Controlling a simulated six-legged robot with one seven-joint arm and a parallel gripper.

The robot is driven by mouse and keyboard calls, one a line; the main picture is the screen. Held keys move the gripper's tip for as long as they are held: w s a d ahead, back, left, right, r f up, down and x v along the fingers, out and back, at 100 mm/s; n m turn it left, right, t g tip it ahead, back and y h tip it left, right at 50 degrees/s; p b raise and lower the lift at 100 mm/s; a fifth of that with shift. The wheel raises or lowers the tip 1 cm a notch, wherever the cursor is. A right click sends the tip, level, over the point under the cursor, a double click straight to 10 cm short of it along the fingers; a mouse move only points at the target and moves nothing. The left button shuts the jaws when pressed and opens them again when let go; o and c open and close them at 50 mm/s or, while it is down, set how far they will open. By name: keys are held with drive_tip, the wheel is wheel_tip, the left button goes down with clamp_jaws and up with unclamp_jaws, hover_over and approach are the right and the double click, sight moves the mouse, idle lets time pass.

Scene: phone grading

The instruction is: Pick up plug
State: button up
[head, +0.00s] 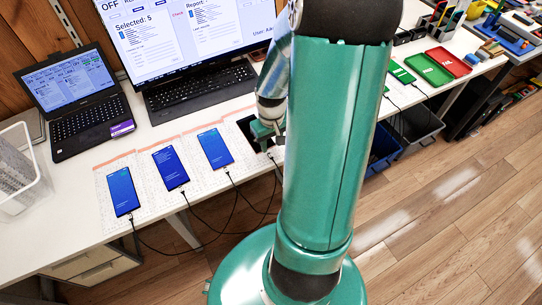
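Three phones with lit blue screens lie in a row on the white desk: a left phone (123,192), a middle phone (170,167) and a right phone (214,148). A small cable plug sits at each one's lower end: left plug (130,216), middle plug (183,191), right plug (228,172). A dark phone (243,124) lies further right, partly hidden by my gripper (267,137). Another plug (271,156) shows just below my gripper. My gripper is low over the dark phone's right side. Its fingers are too small and covered to tell open from shut.
A laptop (85,120), a keyboard (200,85) and a large monitor (190,30) stand behind the phones. A white basket (22,175) is at left. Green (430,70) and red (449,62) trays lie at right. Black cables (205,226) hang off the desk's front edge.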

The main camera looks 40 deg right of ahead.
sight(271, 156)
drive_tip(key=shift+w+f, duration=0.1)
drive_tip(key=shift+f, duration=2.55)
drive_tip(key=shift+f, duration=0.25)
clamp_jaws()
